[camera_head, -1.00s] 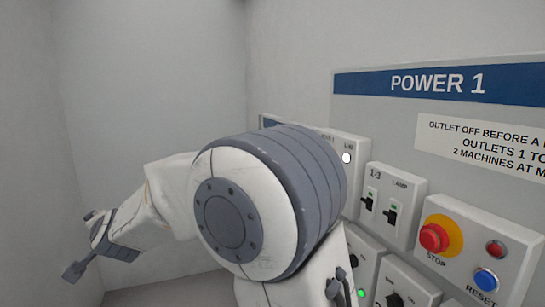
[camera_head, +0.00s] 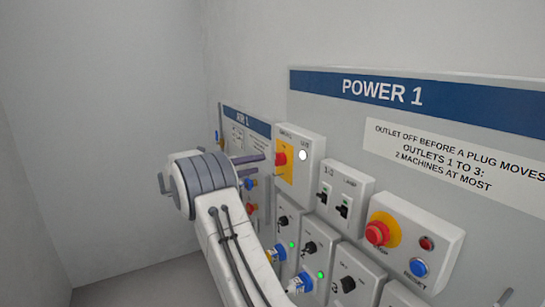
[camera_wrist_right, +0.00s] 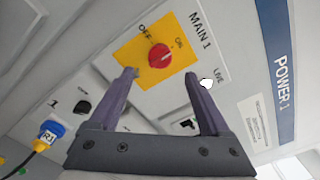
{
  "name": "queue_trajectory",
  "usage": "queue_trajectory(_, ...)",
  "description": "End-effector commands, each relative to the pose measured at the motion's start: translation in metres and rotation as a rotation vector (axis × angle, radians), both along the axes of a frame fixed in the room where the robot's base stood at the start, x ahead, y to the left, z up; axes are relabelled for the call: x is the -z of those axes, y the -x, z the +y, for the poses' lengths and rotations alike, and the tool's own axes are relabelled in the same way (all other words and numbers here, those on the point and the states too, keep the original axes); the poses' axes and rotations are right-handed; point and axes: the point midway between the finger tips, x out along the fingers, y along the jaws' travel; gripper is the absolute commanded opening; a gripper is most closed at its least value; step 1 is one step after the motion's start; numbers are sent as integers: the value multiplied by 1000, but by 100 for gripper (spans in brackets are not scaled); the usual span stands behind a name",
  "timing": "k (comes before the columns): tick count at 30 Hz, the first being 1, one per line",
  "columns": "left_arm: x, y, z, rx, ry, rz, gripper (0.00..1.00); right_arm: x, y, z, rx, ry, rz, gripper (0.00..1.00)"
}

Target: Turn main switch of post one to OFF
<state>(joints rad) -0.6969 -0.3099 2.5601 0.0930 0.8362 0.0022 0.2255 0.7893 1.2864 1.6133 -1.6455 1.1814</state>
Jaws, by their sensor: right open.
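The main switch of post one, a red knob (camera_head: 280,159) on a yellow plate, sits on a pale MAIN 1 box (camera_head: 314,158) at the panel's upper left. In the right wrist view the red knob (camera_wrist_right: 160,56) is just beyond the fingertips, with OFF and ON printed above it. I cannot tell for sure which label it points at. A white LIVE lamp (camera_wrist_right: 206,83) is beside it. My right gripper (camera_head: 258,164) is open, facing the knob from the left; in the wrist view its fingers (camera_wrist_right: 160,75) are apart with nothing between them. My left gripper is not in view.
Below the box are the small switches (camera_head: 333,204), several outlet knobs with green lamps, and blue plugs (camera_head: 299,283) with cables. A red STOP button (camera_head: 377,233) and blue RESET button (camera_head: 418,267) are to the right. Another blue-headed panel (camera_head: 250,120) is further left.

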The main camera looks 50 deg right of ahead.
Motion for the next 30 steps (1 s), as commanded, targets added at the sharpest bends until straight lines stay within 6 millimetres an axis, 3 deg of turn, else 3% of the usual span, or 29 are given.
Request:
queue_trajectory(1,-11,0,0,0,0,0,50,-6,4,-11,3,0,3,81)
queue_trajectory(9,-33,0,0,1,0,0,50,-4,17,-53,-1,0,3,81)
queue_trajectory(15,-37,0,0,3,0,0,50,-2,20,-65,-3,1,1,81)
queue_trajectory(23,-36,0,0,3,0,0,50,0,20,-65,-4,0,2,81)
queue_trajectory(27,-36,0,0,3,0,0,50,-1,20,-65,-4,0,2,28)
queue_trajectory(29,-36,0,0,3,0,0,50,-1,20,-65,-4,0,2,5)
queue_trajectory(30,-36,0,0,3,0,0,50,-1,20,-65,-4,0,2,0)
